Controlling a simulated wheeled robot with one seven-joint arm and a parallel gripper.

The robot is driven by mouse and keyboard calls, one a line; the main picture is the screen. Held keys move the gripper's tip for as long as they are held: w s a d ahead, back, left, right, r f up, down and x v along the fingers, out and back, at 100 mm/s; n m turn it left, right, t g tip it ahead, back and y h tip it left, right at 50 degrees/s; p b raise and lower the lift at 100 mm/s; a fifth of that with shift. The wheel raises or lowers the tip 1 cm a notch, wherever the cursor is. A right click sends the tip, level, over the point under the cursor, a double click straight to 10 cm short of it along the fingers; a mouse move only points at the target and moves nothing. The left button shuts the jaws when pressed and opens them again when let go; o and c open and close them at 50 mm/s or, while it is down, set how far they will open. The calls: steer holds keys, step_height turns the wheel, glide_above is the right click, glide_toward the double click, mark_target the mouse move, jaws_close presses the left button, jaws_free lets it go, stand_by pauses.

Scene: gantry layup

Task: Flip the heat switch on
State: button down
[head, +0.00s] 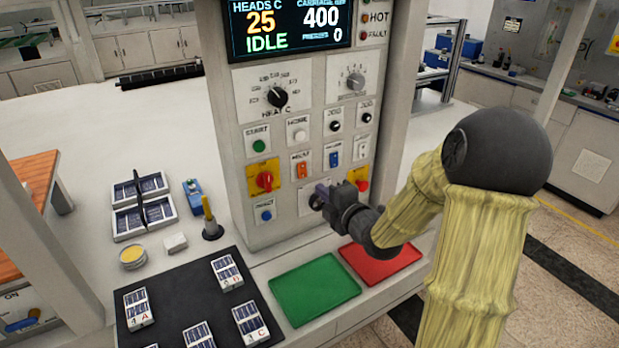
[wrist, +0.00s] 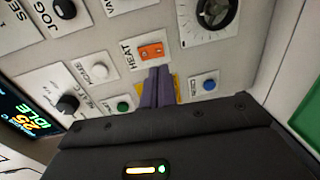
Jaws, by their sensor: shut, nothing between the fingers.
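The heat switch is an orange rocker (wrist: 151,51) on a white plate marked HEAT in the wrist view. In the head view the orange rocker (head: 301,170) sits mid-panel on the grey control column (head: 232,140). I cannot tell which way it is tipped. My gripper (head: 318,197) is in front of the panel, just below and right of the rocker in the head view. In the wrist view its purple-grey fingers (wrist: 158,72) are shut and empty, tips close to the rocker plate's edge. Whether they touch it is unclear.
The display (head: 290,25) reads 25, 400 and IDLE. Close around are a red knob (head: 264,180) on yellow, a green start button (head: 259,146), a blue rocker (head: 334,158) and a blue button (head: 266,215). Green (head: 314,287) and red (head: 385,264) mats lie below.

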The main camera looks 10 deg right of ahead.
steer(key=p+x, duration=0.2)
steer(key=x, duration=0.4)
steer(key=shift+w, duration=0.35)
steer(key=shift+w+a+f, duration=0.1)
steer(key=shift+w, duration=0.05)
steer(key=shift+w+f+b, duration=0.1)
steer(key=shift+f+b, duration=0.15)
steer(key=shift+b, duration=0.55)
steer(key=shift+r, duration=0.25)
steer(key=shift+f, duration=0.1)
steer(key=b, duration=0.6)
glide_toward(304, 176)
steer(key=s+d+f, duration=0.2)
steer(key=s, duration=0.4)
steer(key=shift+s+f, duration=0.25)
steer(key=shift+f, duration=0.15)
